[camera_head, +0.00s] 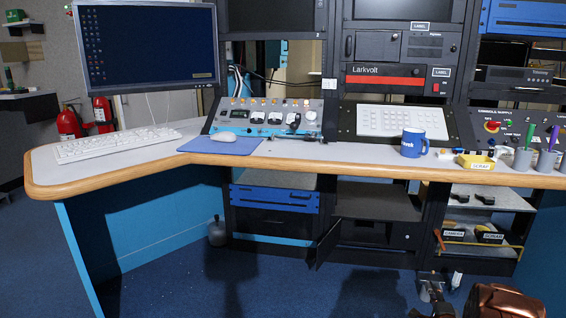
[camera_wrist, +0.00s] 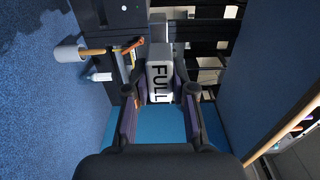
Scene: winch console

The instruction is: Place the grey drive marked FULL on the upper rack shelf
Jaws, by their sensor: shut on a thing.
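The grey drive marked FULL (camera_wrist: 160,82) sits between the two fingers of my gripper (camera_wrist: 161,93) in the wrist view. The gripper is shut on it, and the black lettering faces the camera. In the head view my gripper (camera_head: 432,287) is low at the bottom right, in front of the rack under the desk; the drive cannot be made out clearly there. The upper rack shelf (camera_head: 512,197) is a pale board under the desk at the right, with small dark items on it. My gripper is below and left of this shelf in the picture.
Below is a lower shelf with dark drives labelled CAMERA (camera_head: 453,233) and SCRAP (camera_head: 490,236). The desk edge (camera_head: 400,173) overhangs the shelves. A blue mug (camera_head: 413,143) and a yellow SCRAP tray (camera_head: 476,162) stand above.

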